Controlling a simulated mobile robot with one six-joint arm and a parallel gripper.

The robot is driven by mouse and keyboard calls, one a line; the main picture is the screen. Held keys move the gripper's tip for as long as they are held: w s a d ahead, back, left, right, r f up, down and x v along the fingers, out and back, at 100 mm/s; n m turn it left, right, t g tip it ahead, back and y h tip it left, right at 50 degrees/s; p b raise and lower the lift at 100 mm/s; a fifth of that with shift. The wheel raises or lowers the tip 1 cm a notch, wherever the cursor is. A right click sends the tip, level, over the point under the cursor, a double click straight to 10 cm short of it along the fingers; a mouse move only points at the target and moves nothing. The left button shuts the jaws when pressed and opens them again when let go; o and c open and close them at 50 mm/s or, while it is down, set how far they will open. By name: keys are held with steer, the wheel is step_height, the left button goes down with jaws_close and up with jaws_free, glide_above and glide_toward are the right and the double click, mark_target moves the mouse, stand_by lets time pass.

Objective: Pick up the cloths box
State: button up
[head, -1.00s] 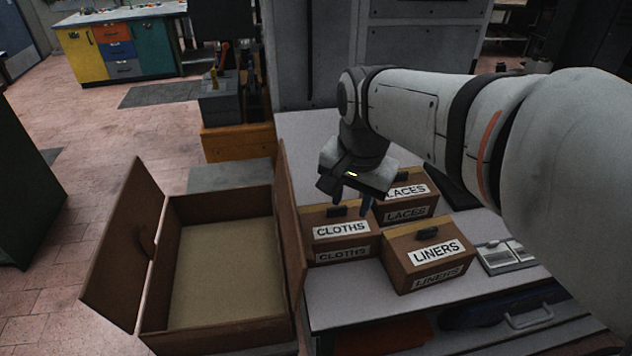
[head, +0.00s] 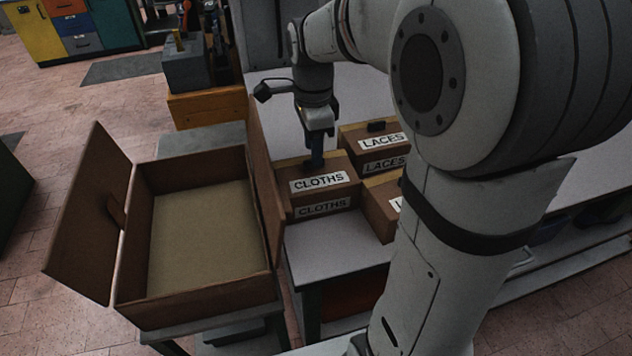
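The cloths box (head: 333,195) is a brown box with white CLOTHS labels on its top and front. It sits on the light-topped table (head: 335,250), just right of the large open box. My gripper (head: 317,162) points straight down over its top, with the fingertips at the place of the dark handle. The handle is hidden behind the fingers, and I cannot tell whether they are closed on it. The box looks level, resting on the table.
The laces box (head: 372,133) stands close behind to the right. The liners box (head: 382,212) is close at the right front, partly hidden by my arm. The large open box (head: 205,300) is on the left, its raised flap (head: 268,185) beside the cloths box.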

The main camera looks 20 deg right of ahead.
mark_target(315, 181)
steer(key=shift+f, duration=1.5)
steer(key=shift+c, duration=0.4)
jaws_close()
